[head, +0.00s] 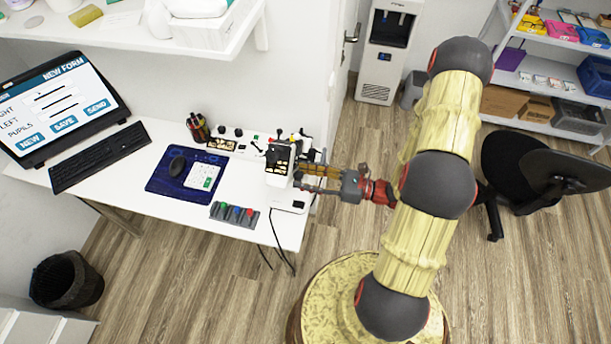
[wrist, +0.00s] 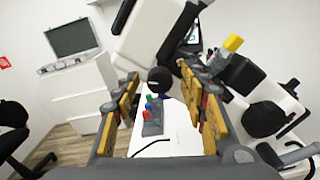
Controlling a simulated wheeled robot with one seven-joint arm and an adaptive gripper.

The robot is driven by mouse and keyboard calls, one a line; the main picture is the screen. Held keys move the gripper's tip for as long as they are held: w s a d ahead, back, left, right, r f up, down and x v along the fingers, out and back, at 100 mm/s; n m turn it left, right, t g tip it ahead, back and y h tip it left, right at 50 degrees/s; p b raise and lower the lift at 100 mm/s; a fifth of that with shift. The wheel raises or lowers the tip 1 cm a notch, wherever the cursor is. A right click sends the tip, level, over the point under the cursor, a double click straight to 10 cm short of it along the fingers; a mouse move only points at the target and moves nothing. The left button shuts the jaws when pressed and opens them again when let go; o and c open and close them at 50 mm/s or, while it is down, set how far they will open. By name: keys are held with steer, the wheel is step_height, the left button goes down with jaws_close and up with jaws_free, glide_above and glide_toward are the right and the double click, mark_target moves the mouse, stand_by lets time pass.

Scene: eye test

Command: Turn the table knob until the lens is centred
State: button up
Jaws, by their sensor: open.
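A white and black instrument (head: 278,170) stands at the right end of the white desk (head: 150,210). My gripper (head: 308,176) is at its right side, with its yellow-padded fingers pointing at it. In the wrist view the gripper (wrist: 163,88) is open, one finger on each side of the picture. A round black knob (wrist: 160,79) on the instrument's white body shows between the fingers; I cannot tell whether they touch it. Another dark round knob (wrist: 266,118) is farther right, below a yellow cap (wrist: 233,43). I cannot tell which is the table knob. The lens cannot be made out.
A grey block with red, green and blue tops (head: 235,214) lies near the desk's front edge. A mouse pad (head: 160,185), keyboard (head: 100,157) and monitor (head: 60,105) are left. A pen cup (head: 198,128) stands behind. An office chair (head: 530,170) is right. Cables hang below the desk.

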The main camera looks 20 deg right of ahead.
steer(key=shift+d, duration=0.1)
steer(key=v, duration=1.2)
